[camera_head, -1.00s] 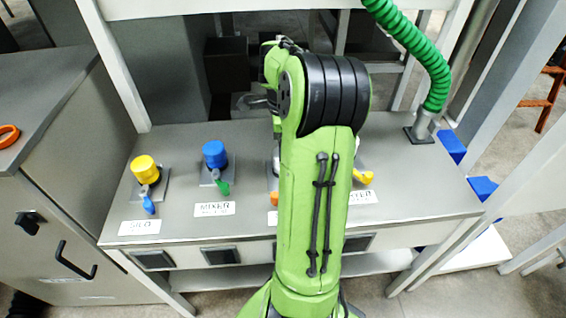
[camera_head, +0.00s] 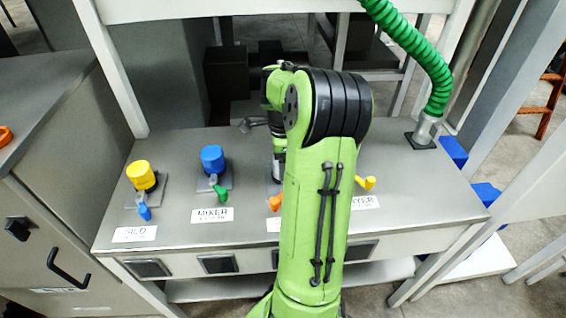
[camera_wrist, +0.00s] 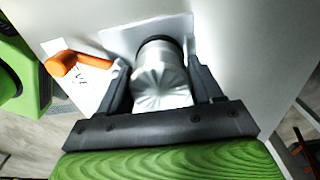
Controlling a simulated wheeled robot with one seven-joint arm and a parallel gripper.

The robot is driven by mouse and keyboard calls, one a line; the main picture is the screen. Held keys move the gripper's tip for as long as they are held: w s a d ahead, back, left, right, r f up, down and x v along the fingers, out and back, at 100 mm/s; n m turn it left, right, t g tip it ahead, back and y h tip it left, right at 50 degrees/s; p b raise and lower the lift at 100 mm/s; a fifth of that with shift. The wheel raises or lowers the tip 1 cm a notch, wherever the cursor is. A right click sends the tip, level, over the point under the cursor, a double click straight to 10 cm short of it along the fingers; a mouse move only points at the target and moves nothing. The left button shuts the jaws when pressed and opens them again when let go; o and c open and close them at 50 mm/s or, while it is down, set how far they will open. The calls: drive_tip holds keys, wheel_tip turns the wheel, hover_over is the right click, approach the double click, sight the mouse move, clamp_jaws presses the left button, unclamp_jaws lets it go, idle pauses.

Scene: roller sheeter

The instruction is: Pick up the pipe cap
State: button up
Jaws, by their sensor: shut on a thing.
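A silver, ribbed pipe cap (camera_wrist: 160,82) sits between the two dark fingers of my gripper (camera_wrist: 163,72) in the wrist view. The fingers are shut on it from both sides. A dark ring shows at its far end, over a pale mounting plate (camera_wrist: 120,38). I cannot tell whether the cap is still touching its fitting. In the head view my green arm hides the cap and most of the gripper, which are above the workbench (camera_head: 180,205).
An orange valve handle (camera_wrist: 75,62) stands close beside the cap. A yellow cap (camera_head: 141,175) and a blue cap (camera_head: 213,158) stand on the bench to the left. A yellow handle (camera_head: 366,183) and a green hose (camera_head: 410,45) are on the right.

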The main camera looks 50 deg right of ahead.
wheel_tip(320, 180, up, 10)
drive_tip(key=p, duration=0.4)
idle(0.4)
